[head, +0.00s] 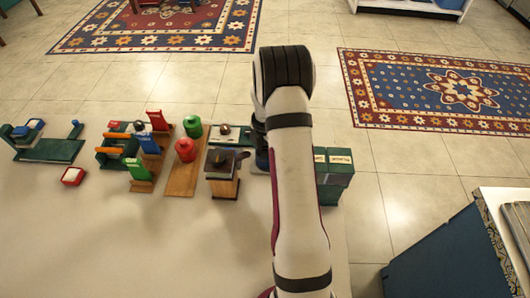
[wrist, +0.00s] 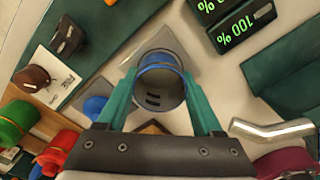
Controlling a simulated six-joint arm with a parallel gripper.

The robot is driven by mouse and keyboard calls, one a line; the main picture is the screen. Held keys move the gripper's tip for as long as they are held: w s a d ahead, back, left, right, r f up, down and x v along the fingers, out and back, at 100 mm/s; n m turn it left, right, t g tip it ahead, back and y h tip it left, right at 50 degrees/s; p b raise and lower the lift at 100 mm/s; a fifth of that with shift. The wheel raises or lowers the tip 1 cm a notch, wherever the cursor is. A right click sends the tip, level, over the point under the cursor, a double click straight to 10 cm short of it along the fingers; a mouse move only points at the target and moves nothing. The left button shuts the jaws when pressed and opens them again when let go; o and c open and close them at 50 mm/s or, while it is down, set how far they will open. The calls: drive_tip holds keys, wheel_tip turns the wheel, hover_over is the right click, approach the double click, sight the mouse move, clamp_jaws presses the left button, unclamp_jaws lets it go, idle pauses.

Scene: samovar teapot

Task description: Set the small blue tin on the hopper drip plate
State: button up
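A small round blue tin (wrist: 161,82) with a dark grey inside is between the teal fingers of my gripper (wrist: 161,78) in the wrist view. Both fingertips lie close against its sides, and it looks gripped. A grey square plate (wrist: 165,42) shows beyond and under the tin; I cannot tell whether they touch. The dark-topped wooden stand (head: 222,175), possibly the hopper, is just left of my gripper.
Another blue round piece (wrist: 95,107) sits left of my left finger. Dark green boxes with lit green figures (wrist: 238,30) and a silver pipe (wrist: 270,130) are to the right. Red and green canisters (head: 186,150) stand left of the stand. The near table is clear.

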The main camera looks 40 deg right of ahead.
drive_tip(key=shift+o, duration=0.7)
drive_tip(key=shift+r, duration=0.1)
wheel_tip(320, 180, up, 12)
drive_tip(key=s+a+r+m, duration=0.3)
drive_tip(key=a+r+m, duration=0.3)
drive_tip(key=a, duration=0.4)
drive_tip(key=s+a+r+m+y, duration=0.1)
drive_tip(key=s+a+r+m, duration=0.1)
drive_tip(key=s+a+m, duration=1.5)
drive_tip(key=s+a, duration=0.2)
drive_tip(key=s, duration=0.1)
drive_tip(key=shift+s+m+y, duration=0.15)
drive_tip(key=shift+m+y, duration=0.15)
drive_tip(key=shift+y, duration=0.1)
